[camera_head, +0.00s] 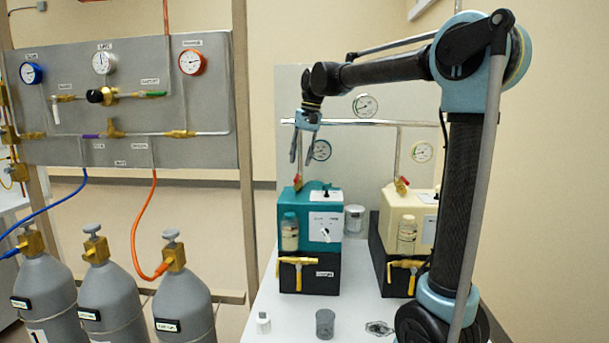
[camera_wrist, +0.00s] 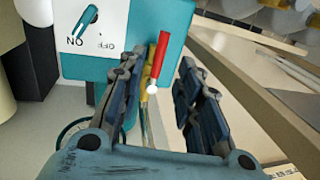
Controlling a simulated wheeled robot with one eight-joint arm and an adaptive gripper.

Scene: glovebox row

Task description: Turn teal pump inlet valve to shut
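The teal pump (camera_head: 321,211) stands on a black base on the white bench, and its teal body also shows in the wrist view (camera_wrist: 176,22). Its inlet valve has a red lever (camera_head: 298,182) at the foot of a vertical pipe above the pump. In the wrist view the red lever (camera_wrist: 158,60) lies lengthwise between the fingers, with gaps on both sides and a white round end. Brass shows behind it, partly hidden by the left finger. My gripper (camera_head: 302,159) points down above the pump, open and empty; its spread fingers also show in the wrist view (camera_wrist: 160,70).
A cream pump (camera_head: 408,216) with its own red lever (camera_head: 401,185) stands to the right. A horizontal pipe (camera_head: 360,122) and gauges are behind my gripper. Grey gas cylinders (camera_head: 112,300) stand left. Small containers (camera_head: 325,323) sit on the front bench.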

